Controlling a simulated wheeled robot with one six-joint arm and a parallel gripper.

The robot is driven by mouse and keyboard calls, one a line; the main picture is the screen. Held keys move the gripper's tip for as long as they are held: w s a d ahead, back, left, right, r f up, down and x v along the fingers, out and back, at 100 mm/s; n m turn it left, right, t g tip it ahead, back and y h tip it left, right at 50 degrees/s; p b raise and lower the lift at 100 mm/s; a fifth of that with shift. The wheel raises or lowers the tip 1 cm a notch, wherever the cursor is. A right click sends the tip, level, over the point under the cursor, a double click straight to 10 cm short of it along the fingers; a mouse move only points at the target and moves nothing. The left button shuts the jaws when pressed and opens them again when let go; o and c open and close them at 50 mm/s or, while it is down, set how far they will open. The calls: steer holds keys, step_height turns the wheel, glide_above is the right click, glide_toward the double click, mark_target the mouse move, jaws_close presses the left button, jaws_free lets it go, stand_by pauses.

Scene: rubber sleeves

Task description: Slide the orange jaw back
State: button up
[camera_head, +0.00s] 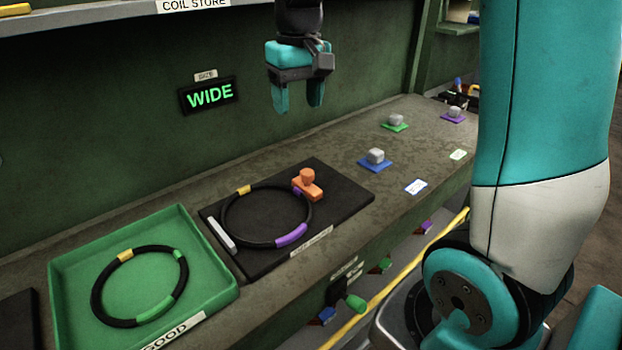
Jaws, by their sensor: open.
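The orange jaw (308,184) stands on a black plate (345,186), at the plate's upper right part. A black ring (228,226) with yellow and purple bands lies on the plate, between the orange jaw and a white bar (221,233) at the left. The ring's right side runs close by the jaw; I cannot tell whether they touch. My gripper (297,108) is open and empty, pointing down, well above the bench and above the orange jaw in the picture.
A green tray (213,268) labelled GOOD holds another ring (97,299) at the left. Grey knobs on blue (376,156), green (396,120) and purple (454,113) pads stand right of the plate. A lit sign (208,95) on the back wall reads WIDE.

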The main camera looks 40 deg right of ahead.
mark_target(307, 172)
steer(key=shift+m, duration=0.6)
steer(key=d+f, duration=0.1)
steer(key=f, duration=0.4)
steer(key=w+d+f+p, duration=0.1)
steer(key=f, duration=0.5)
steer(key=d+f, duration=0.1)
steer(key=f, duration=0.5)
steer(key=shift+w+f+p, duration=0.2)
steer(key=shift+f+p, duration=0.05)
steer(key=shift+p, duration=0.1)
